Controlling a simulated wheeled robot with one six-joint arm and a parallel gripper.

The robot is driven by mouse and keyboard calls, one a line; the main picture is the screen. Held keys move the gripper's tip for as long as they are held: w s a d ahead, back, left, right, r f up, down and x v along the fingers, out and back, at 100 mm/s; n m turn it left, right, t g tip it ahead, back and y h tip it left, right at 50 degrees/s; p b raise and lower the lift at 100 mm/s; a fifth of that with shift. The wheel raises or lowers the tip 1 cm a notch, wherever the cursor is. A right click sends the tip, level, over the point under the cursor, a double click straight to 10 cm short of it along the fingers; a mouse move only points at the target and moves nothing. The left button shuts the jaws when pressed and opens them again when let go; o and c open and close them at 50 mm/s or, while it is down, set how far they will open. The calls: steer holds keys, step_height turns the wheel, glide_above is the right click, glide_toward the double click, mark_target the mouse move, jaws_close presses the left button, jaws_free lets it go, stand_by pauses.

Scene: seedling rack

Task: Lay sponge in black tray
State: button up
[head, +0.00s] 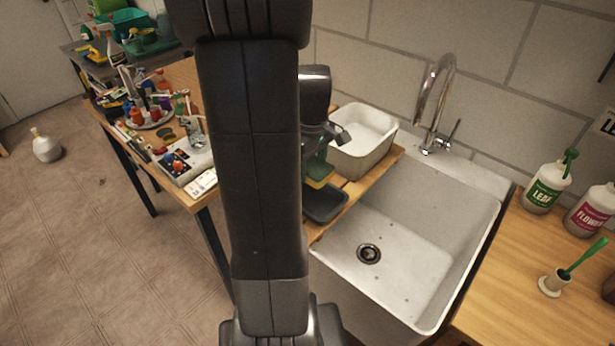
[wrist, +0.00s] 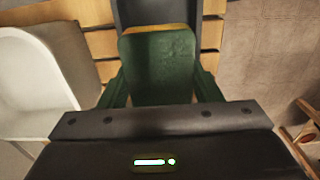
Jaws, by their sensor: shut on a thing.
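The sponge (head: 319,175), green with a yellow layer, is held in my gripper (head: 325,150). In the wrist view the sponge (wrist: 158,65) shows its green face between the two fingers of my gripper (wrist: 160,88), with a thin yellow edge at its far end. The black tray (head: 326,204) lies on the wooden slats left of the sink, just below the sponge. In the wrist view the black tray (wrist: 156,10) shows behind the sponge, which hides much of it. The sponge looks to be above the tray; I cannot tell the gap.
A white basin (head: 366,140) stands behind the black tray and also shows in the wrist view (wrist: 30,75). A sink (head: 400,225) with a tap (head: 437,100) lies to the right. A cluttered table (head: 150,120) is at left. My arm hides the middle.

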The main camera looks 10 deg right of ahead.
mark_target(311, 201)
step_height(311, 201, down, 9)
steer(key=shift+s+f, duration=0.1)
steer(key=shift+f, duration=0.1)
stand_by(0.3)
steer(key=shift+f, duration=0.2)
steer(key=o, duration=0.6)
steer(key=shift+o, duration=0.3)
step_height(311, 201, up, 12)
steer(key=shift+r, duration=0.25)
